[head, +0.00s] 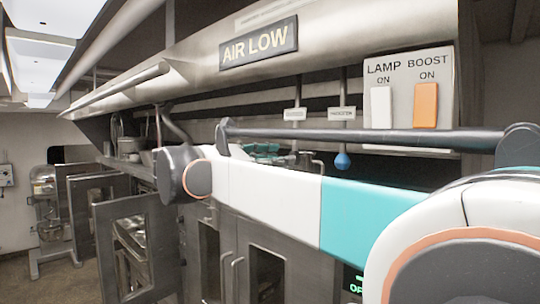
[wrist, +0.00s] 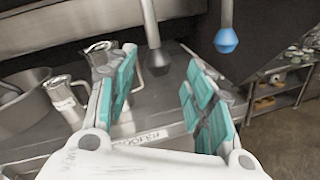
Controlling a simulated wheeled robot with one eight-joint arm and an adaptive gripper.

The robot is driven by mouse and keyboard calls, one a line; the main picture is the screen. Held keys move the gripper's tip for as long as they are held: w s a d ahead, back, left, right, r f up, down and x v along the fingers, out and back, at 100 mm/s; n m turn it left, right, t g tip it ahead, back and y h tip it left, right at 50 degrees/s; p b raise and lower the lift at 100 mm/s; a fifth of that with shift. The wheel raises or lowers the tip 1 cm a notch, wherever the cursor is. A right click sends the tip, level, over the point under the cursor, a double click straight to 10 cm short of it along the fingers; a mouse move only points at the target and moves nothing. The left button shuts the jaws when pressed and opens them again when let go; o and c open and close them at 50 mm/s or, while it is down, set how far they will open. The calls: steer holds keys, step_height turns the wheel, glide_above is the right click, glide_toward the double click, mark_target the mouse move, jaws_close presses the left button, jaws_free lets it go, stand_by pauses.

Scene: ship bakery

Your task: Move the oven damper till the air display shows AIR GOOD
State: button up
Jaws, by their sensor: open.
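The air display (head: 259,42) on the hood front reads AIR LOW. Two rods hang below the hood, each with a small label too blurred to read for certain. One ends in a blue knob (head: 342,161), which is right of the fingers in the wrist view (wrist: 226,40). The other ends in a dark knob (wrist: 157,62). I cannot tell which rod is the oven damper. My gripper (wrist: 162,58) is open, its teal pads on either side of the dark knob in the picture; no contact shows. In the head view my arm partly hides the gripper.
A panel (head: 408,92) with LAMP and BOOST switches, both marked ON, is right of the rods. Metal jugs (wrist: 65,95) and a pot (wrist: 25,100) stand on the steel top left of the fingers. Open oven doors (head: 130,240) stick out at left. A shelf rack (wrist: 285,85) stands at right.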

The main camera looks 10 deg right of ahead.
steer(key=p+x, duration=0.1)
steer(key=x, duration=0.5)
steer(key=shift+w+d, duration=0.15)
steer(key=shift+d, duration=0.1)
